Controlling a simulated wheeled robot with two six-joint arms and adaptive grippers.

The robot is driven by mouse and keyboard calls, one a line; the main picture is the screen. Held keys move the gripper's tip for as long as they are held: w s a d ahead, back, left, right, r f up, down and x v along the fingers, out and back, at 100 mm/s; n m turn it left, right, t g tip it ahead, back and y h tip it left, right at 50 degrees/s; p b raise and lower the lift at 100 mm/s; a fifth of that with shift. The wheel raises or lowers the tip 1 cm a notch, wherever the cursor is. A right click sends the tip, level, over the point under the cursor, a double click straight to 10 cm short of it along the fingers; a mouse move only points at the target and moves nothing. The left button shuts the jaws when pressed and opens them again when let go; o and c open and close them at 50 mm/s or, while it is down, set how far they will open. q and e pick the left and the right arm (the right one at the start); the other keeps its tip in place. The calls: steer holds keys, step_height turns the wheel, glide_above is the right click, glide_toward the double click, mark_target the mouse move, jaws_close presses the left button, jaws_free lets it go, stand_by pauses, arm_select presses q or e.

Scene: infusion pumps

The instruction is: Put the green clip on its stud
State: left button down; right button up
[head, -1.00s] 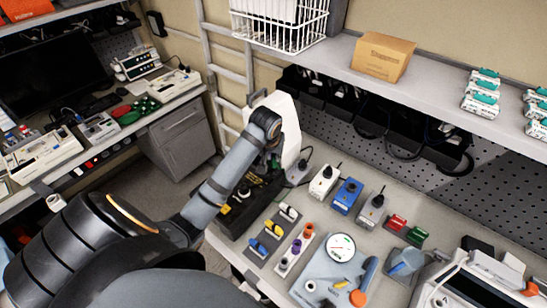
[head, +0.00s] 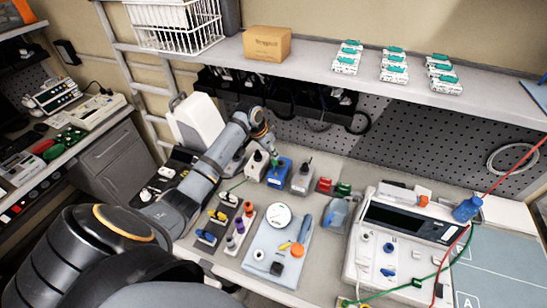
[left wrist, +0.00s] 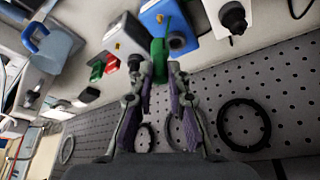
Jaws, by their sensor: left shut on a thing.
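The green clip (left wrist: 158,58) is held between the fingertips of my left gripper (left wrist: 160,75) in the left wrist view. It is in front of a blue block (left wrist: 168,14) with a dark round knob; I cannot tell whether they touch. In the head view my left gripper (head: 268,148) points down just above the blue block (head: 279,174), at the back of the bench, and the clip is mostly hidden there. I cannot tell which post is the clip's stud. My right gripper is not in view.
Grey blocks with black knobs (head: 257,167) (head: 301,180) flank the blue block closely. Red (head: 324,185) and green (head: 343,189) pieces lie to the right. A white pump (head: 385,270) stands farther right. A perforated panel and hanging black holders are behind, under a shelf (head: 310,60).

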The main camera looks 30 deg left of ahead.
mark_target(273, 160)
arm_select(q)
steer(key=shift+w+d, duration=0.25)
steer(key=shift+w, duration=0.05)
steer(key=shift+w+a+f, duration=0.15)
steer(key=shift+a+f, duration=0.25)
steer(key=shift+f, duration=0.1)
steer(key=shift+f+b, duration=0.25)
steer(key=shift+b, duration=0.15)
steer(key=f+b, duration=0.3)
steer(key=b, duration=0.1)
steer(key=shift+d+f, duration=0.25)
steer(key=shift+f, duration=0.05)
steer(key=shift+f+b, duration=0.25)
steer(key=shift+b, duration=0.05)
steer(key=shift+a+r+p, duration=0.15)
steer(key=shift+r+p, duration=0.1)
steer(key=shift+p, duration=0.05)
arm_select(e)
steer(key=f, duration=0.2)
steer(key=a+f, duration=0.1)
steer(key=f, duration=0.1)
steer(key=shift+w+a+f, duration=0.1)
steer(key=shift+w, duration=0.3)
arm_select(q)
steer(key=shift+f+p, duration=0.15)
steer(key=shift+p, duration=0.15)
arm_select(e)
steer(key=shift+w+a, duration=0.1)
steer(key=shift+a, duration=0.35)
